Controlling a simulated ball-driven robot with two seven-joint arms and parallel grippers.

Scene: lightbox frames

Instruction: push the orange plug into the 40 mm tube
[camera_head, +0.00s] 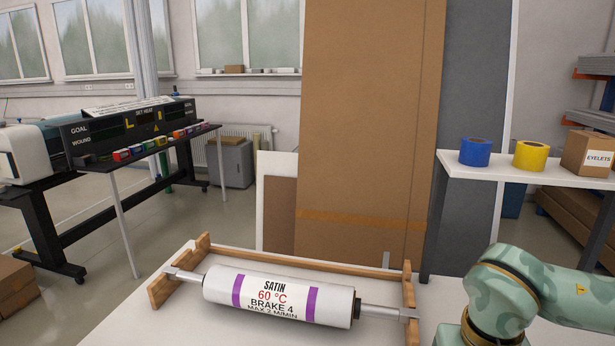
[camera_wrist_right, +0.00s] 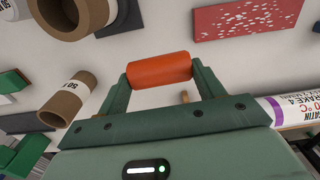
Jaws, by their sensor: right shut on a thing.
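The orange plug (camera_wrist_right: 160,70) is in the right wrist view, lying crosswise between the two green fingers of my right gripper (camera_wrist_right: 160,73), which is shut on it. Two brown cardboard tubes with white labels are left of the gripper: one at the upper left (camera_wrist_right: 62,22), one lower (camera_wrist_right: 66,104) with its open end towards the camera. Both are apart from the plug. Their labels are only partly visible, so I cannot tell which is the 40 mm tube. In the head view the right arm is at the lower right, without its fingers. The left gripper is not in view.
A white roll with purple bands (camera_head: 280,294) rests in a wooden cradle (camera_head: 300,263) on the white table. A red speckled mat (camera_wrist_right: 246,18) lies beyond the plug in the wrist view. Blue tape (camera_head: 475,152), yellow tape (camera_head: 530,155) and a cardboard box (camera_head: 588,153) stand on a shelf.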

